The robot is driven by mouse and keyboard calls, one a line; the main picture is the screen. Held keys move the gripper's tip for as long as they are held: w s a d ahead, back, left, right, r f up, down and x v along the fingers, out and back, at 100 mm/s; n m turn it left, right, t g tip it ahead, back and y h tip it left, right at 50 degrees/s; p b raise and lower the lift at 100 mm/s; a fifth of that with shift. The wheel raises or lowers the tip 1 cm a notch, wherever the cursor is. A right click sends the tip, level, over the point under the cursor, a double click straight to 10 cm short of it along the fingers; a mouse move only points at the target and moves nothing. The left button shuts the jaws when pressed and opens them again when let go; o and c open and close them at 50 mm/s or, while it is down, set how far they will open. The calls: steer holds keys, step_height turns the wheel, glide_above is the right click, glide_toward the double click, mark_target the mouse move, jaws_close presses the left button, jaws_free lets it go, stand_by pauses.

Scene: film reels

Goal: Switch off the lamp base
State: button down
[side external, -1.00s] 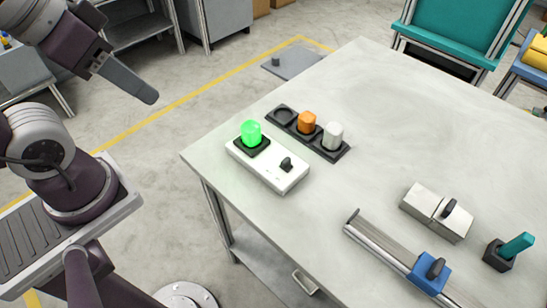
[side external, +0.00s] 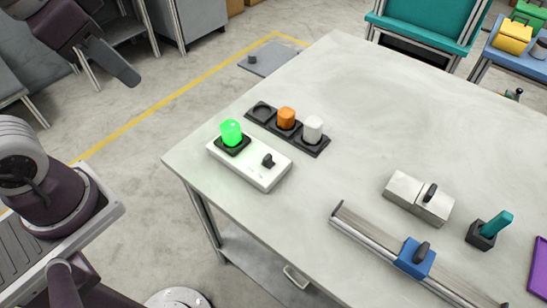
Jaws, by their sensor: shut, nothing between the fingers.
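The lamp base (side external: 251,165) is a white box near the table's left corner. A bright green lamp (side external: 231,132), which looks lit, sits in its black socket at the left end. A small black switch knob (side external: 268,160) stands up near its right end. My gripper (side external: 129,76) is shut and empty at the upper left, beyond the table's left edge. It is well apart from the lamp base and the knob.
A black tray (side external: 258,114) behind the lamp base holds an orange cap (side external: 286,117) and a white cap (side external: 313,128); its left socket is empty. A rail with a blue slider (side external: 415,258), a metal block (side external: 418,198) and a teal-handled lever (side external: 490,230) occupy the right. The table's middle is clear.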

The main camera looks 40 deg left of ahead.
steer(key=w+d+m+g, duration=0.2)
steer(key=w+d+m, duration=0.15)
steer(key=w, duration=0.35)
steer(key=m+g+y, duration=0.2)
steer(key=m+y, duration=0.1)
steer(key=m, duration=0.6)
glide_above(272, 166)
steer(key=s+d, duration=0.1)
steer(key=d, duration=0.2)
step_height(272, 166, down, 10)
steer(key=w+d+f+m+y, duration=0.1)
steer(key=d+f+m, duration=0.2)
steer(key=d+f, duration=0.3)
step_height(272, 166, down, 3)
steer(key=shift+d+g, duration=0.15)
steer(key=shift+g, duration=0.15)
steer(key=x, duration=0.9)
steer(key=shift+a+r, duration=0.1)
steer(key=shift+a, duration=0.1)
steer(key=a, duration=0.1)
steer(key=a+f, duration=0.1)
steer(key=a, duration=0.1)
steer(key=shift+a, duration=0.65)
